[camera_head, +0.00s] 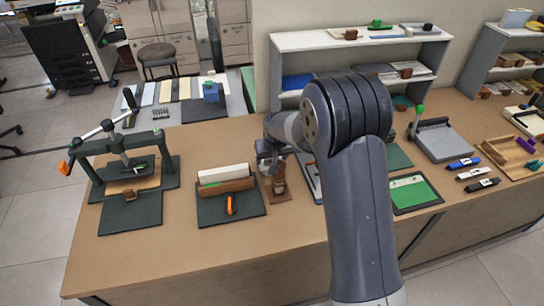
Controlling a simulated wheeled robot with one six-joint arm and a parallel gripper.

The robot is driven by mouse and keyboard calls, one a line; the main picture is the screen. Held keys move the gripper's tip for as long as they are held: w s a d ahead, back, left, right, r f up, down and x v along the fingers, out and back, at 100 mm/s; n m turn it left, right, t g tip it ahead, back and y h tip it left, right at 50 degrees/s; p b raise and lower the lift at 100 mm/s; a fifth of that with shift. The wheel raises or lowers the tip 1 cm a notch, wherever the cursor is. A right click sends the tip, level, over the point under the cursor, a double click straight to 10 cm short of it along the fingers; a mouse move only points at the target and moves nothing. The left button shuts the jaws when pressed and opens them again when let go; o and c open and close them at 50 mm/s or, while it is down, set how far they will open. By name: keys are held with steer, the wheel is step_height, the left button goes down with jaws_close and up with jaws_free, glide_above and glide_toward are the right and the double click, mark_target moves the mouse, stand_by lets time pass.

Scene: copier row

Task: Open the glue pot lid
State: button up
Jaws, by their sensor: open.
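A small brown pot, which looks like the glue pot (279,184), stands on a brown base on the wooden table, left of my arm. Its top is partly hidden behind my gripper, so I cannot tell how its lid sits. My gripper (269,166) is open and is just above and beside the pot's upper left side. I cannot tell whether it touches the pot. My dark arm crosses the middle of the view and hides the table behind it.
A press (122,165) on dark mats stands at the left. A dark mat (232,212) with a brown block and an orange tool lies left of the pot. A grey shelf (290,41) stands behind. A green board (412,192) lies right of my arm. The front left table is clear.

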steer(key=c, duration=1.4)
steer(key=shift+r, duration=0.1)
